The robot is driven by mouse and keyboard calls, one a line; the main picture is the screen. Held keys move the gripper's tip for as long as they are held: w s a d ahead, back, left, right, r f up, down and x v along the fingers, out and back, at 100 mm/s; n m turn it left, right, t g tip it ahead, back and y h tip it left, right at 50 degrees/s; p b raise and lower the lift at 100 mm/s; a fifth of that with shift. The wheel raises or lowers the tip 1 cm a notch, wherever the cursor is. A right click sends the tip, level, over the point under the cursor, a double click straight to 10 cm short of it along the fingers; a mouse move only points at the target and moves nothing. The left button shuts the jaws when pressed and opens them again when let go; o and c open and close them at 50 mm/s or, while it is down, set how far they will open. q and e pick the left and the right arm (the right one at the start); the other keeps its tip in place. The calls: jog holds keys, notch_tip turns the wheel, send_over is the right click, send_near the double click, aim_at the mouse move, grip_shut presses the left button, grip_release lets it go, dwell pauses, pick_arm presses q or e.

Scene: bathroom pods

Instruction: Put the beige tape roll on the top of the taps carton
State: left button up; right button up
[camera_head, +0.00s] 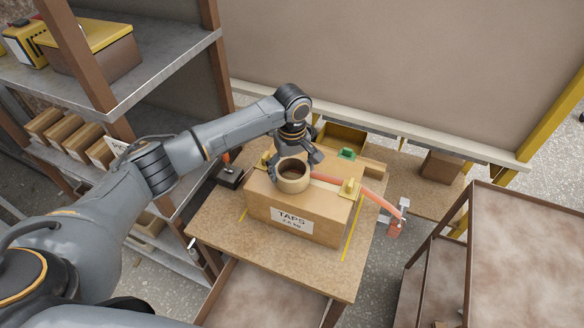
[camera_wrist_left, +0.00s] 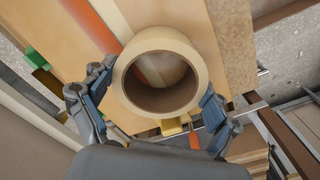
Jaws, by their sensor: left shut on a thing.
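The beige tape roll (camera_head: 293,184) is a thick ring held over the top of the taps carton (camera_head: 265,200). My left gripper (camera_head: 297,162) is shut on the roll, with its fingers on either side of it. In the left wrist view the roll (camera_wrist_left: 160,42) sits between the two fingers (camera_wrist_left: 158,105), its hole facing the camera. The carton is a brown box with a white TAPS label, standing on a wooden table (camera_head: 225,232). I cannot tell whether the roll touches the carton top. My right gripper is not in view.
A green item (camera_head: 346,154) and an open box lie behind. Shelves (camera_head: 150,75) stand left.

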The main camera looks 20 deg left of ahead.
pick_arm(q)
jog(key=o, duration=1)
jog(key=shift+f, duration=0.1)
notch_tip(320, 180, up, 12)
jog(key=b, duration=0.2)
jog(key=shift+b, duration=0.3)
